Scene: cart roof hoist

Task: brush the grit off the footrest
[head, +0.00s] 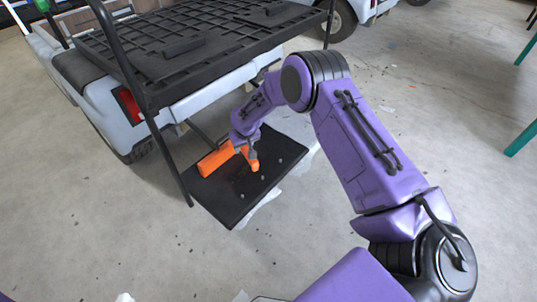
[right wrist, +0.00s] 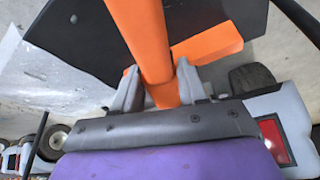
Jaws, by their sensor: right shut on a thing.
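The footrest (head: 228,205) is a flat black plate low behind the cart, in the middle of the head view; it also shows at the top of the right wrist view (right wrist: 85,40). A few small pale specks of grit (head: 262,178) lie on it. My right gripper (head: 249,150) is over the plate, shut on the orange handle of a brush (head: 214,163). In the right wrist view, the handle stands between both fingers (right wrist: 157,90), and a wider orange part reaches right. I cannot tell whether the bristles touch the plate. My left gripper is out of view.
The white cart (head: 100,100) with a black slatted rack (head: 200,30) stands behind the footrest. A black post (head: 150,110) runs down along the footrest's left side. Pale scraps (head: 262,205) lie by its right edge. The concrete floor in front is mostly clear.

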